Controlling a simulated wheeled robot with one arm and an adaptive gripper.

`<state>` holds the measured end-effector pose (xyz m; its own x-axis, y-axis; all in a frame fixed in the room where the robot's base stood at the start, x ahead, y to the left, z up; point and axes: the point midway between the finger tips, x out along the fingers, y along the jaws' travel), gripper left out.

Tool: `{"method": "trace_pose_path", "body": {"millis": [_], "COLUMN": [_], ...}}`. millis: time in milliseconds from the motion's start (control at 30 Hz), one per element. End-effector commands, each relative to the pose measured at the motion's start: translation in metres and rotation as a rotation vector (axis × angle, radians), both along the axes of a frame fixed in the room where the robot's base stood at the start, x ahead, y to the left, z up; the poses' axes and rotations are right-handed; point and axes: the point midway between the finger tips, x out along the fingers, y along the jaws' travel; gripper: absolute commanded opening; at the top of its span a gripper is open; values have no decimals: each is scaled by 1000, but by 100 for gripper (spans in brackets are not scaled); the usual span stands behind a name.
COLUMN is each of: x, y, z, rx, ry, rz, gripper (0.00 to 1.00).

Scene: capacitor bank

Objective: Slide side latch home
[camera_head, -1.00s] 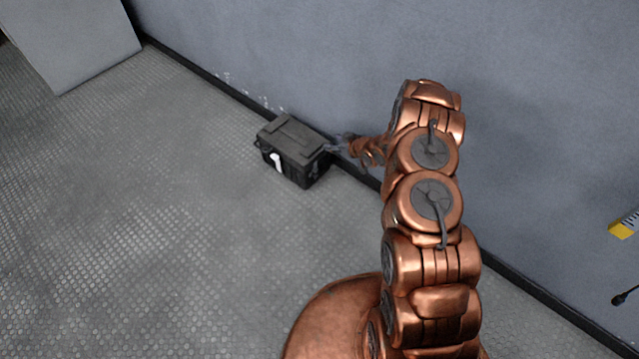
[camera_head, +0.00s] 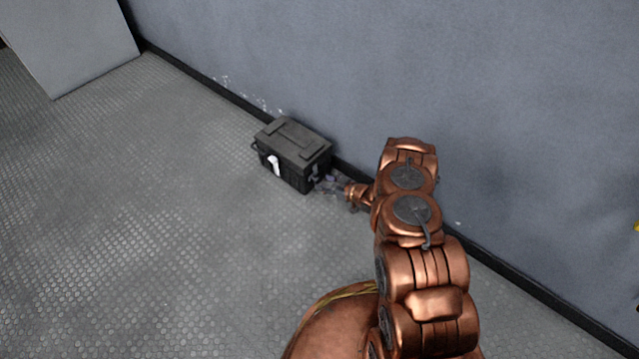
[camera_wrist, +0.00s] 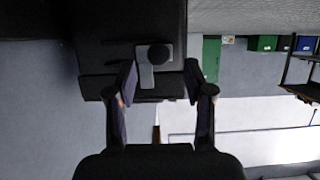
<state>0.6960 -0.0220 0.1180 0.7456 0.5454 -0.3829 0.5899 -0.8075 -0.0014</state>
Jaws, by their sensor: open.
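A dark case with a ridged lid (camera_head: 296,145) sits on the floor against the wall, with a white tag on its front. A latch (camera_head: 314,174) shows small on its right side. In the wrist view the grey latch plate with a round dark knob (camera_wrist: 157,55) is on the dark case side (camera_wrist: 110,55). My gripper (camera_wrist: 160,80) is open, its two fingers on either side of the latch's lower part. No hold on the latch shows. In the head view my gripper (camera_head: 328,184) is beside the case's right side, small and partly unclear.
The wall and its dark skirting (camera_head: 220,88) run close behind the case. A pale panel (camera_head: 75,40) leans at the upper left. The floor (camera_head: 150,230) in front and to the left is clear. Shelving (camera_wrist: 302,75) and green and blue bins appear at the wrist view's right.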

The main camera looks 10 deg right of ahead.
Motion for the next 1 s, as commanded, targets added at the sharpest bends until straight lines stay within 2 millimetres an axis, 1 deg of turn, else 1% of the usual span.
{"method": "trace_pose_path", "body": {"millis": [33,233,400,633,667,1000], "x": [6,23,28,28,28,28], "y": [5,16,20,20,20,20], "z": [-6,-12,-13,-13,-13,-13], "rx": [-1,0,0,1,0,0], "ry": [-4,-4,-2,-2,-1,-1], "rz": [2,1,-1,-2,-2,-2], "gripper": [52,52,52,52,50,15]}}
